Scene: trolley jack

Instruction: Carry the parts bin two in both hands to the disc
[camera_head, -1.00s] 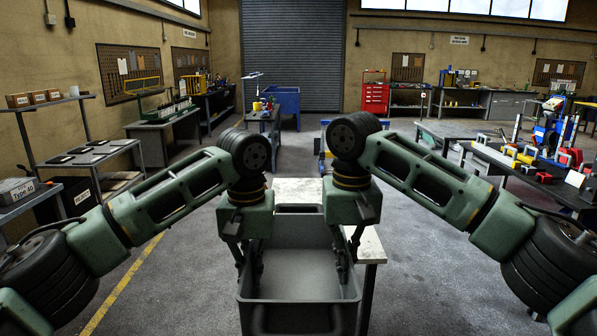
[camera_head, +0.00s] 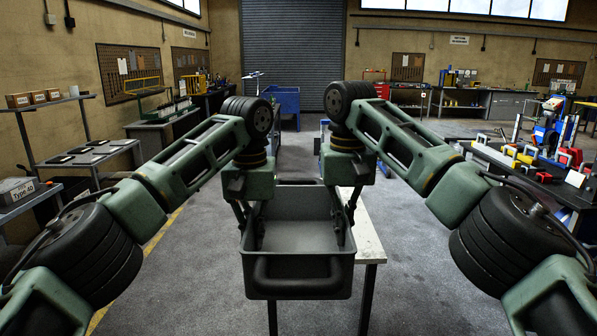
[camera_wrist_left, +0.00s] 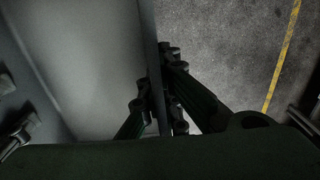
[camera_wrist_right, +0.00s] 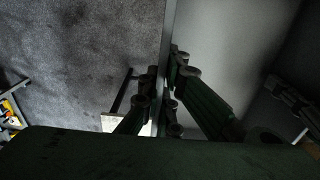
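The parts bin (camera_head: 297,268) is a grey open box with a bar handle on its near side, in the middle of the head view. It looks level, and its visible inside is empty. My left gripper (camera_head: 246,228) is shut on its left wall; the left wrist view shows the fingers on both sides of that wall (camera_wrist_left: 153,60). My right gripper (camera_head: 345,228) is shut on its right wall; the right wrist view shows the same grip on that wall (camera_wrist_right: 168,40). I cannot make out the disc in any view.
A pale-topped table (camera_head: 367,245) stands under and right of the bin. Shelves (camera_head: 90,155) line the left wall, and a bench with tools (camera_head: 530,175) stands at right. A blue container (camera_head: 283,101) is at the back. Grey floor is open left of the bin.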

